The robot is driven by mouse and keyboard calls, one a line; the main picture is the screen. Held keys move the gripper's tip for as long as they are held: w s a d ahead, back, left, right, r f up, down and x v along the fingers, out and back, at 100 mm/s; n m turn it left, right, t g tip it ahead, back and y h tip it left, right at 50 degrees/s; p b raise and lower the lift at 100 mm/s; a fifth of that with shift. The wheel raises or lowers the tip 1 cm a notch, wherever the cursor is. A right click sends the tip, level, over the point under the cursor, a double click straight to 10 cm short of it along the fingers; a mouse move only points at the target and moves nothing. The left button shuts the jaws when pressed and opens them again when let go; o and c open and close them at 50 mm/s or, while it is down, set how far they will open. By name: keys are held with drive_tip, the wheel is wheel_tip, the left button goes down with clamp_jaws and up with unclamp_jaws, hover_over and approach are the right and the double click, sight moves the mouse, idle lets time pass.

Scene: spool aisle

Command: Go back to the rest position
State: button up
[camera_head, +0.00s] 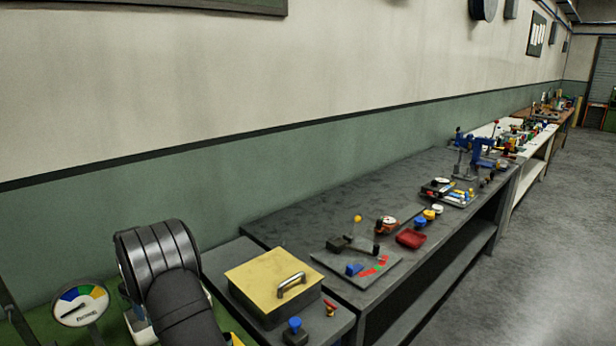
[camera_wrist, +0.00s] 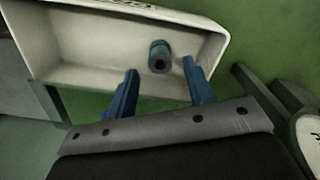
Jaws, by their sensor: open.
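In the wrist view my gripper (camera_wrist: 160,66) shows two blue fingers spread apart with nothing between them. They point toward a white open tray (camera_wrist: 95,45). A short teal-grey cylinder with a dark hole (camera_wrist: 159,57) is inside the tray, seen just beyond the fingertips. I cannot tell how far the fingers are from it. In the head view my dark arm is at the lower left and hides the gripper. Part of a white object shows behind the arm.
A yellow-lidded box with a handle (camera_head: 272,277) sits on the near grey bench, right of my arm. A round dial gauge (camera_head: 80,305) stands left. A long grey workbench (camera_head: 330,215) carries several tools along the wall. Floor at the right is clear.

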wheel_tip(320, 180, down, 4)
drive_tip(key=shift+r, duration=1.85)
drive_tip(key=shift+f, duration=0.1)
